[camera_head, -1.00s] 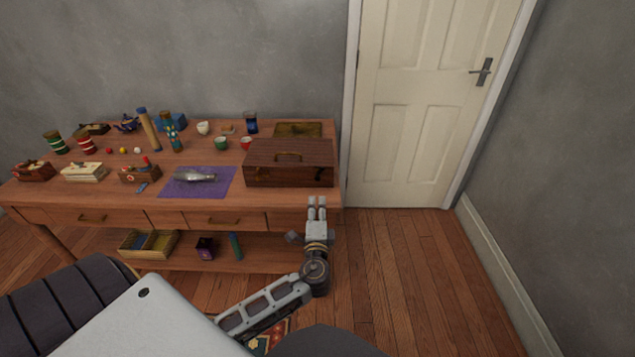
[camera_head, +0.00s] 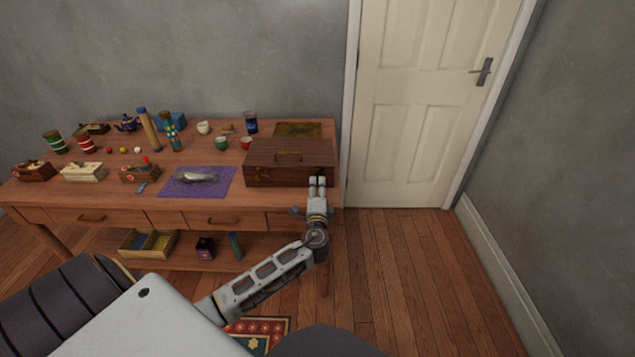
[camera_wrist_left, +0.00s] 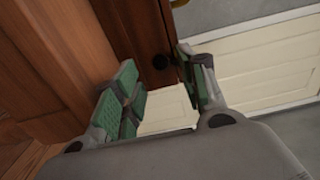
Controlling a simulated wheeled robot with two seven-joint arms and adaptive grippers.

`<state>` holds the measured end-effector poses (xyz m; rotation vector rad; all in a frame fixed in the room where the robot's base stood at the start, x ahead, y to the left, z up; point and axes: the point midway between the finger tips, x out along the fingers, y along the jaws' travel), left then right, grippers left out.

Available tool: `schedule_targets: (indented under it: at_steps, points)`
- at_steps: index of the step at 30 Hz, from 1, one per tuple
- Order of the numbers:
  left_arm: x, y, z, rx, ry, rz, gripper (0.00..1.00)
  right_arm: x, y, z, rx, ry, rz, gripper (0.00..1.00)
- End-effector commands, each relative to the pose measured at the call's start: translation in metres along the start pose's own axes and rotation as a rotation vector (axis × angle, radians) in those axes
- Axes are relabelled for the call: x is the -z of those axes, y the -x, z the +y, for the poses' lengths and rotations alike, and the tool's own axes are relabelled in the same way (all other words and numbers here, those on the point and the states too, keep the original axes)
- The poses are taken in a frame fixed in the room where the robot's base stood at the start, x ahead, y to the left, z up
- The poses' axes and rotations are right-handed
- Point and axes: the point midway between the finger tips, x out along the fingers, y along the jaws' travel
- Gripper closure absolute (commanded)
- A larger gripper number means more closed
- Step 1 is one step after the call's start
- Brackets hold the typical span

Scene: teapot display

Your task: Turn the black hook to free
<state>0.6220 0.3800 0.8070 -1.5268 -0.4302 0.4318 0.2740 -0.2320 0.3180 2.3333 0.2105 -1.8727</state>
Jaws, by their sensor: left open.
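A dark wooden box (camera_head: 270,176) with a handle on its lid stands shut at the right end of the table. My left gripper (camera_head: 317,181) is at the box's front right corner in the head view, its fingers pointing at it. In the left wrist view its two green-padded fingers (camera_wrist_left: 163,68) are open and apart, with nothing held. Another small black piece (camera_wrist_left: 179,3) shows at the top edge. I cannot tell which is the hook, or how it is turned. My right gripper is not in view.
The wooden table (camera_head: 215,205) has cups, jars and small boxes spread to the left. A purple cloth (camera_head: 167,187) with a silvery object lies left of the box. A white door (camera_head: 420,110) stands behind right, with clear floor before it.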

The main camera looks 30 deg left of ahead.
Motion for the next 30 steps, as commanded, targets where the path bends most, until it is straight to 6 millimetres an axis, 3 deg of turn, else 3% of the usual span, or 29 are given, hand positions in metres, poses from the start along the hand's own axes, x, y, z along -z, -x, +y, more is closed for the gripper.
schedule_targets:
  at_steps: [12, 26, 30]
  points:
    - [0.000, -0.037, 0.000, 0.001, -0.001, 0.000, 0.59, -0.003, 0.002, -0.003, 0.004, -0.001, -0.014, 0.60]
    - [0.000, -0.043, 0.000, 0.000, 0.000, 0.000, 0.59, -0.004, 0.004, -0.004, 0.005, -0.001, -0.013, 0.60]
    - [0.000, -0.043, 0.000, 0.000, 0.000, 0.000, 0.74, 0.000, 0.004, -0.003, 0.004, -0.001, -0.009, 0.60]
